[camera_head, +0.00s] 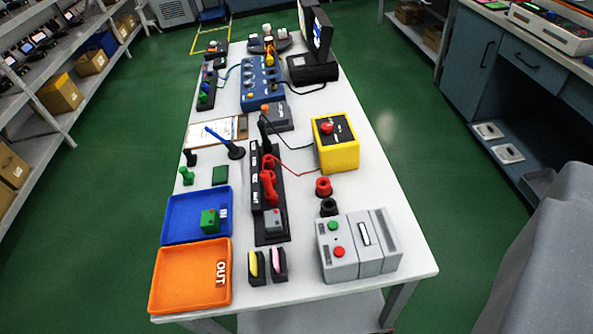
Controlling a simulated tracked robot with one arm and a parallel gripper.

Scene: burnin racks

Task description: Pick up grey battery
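A small grey block with a red spot (273,220), which looks like the grey battery, sits at the near end of a long black rack (258,238) in the middle of the white table (400,240). Red pieces (268,185) stand in the same rack, just beyond the block. A similar green block (209,221) sits in the blue tray (185,205) to the left. My gripper's fingers are not visible in this view.
An orange tray marked OUT (180,275), two small black holders (266,266) and a grey box with green and red buttons (345,248) surround the rack's near end. A yellow box with a red button (335,142) stands beyond. Green floor is open on both sides.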

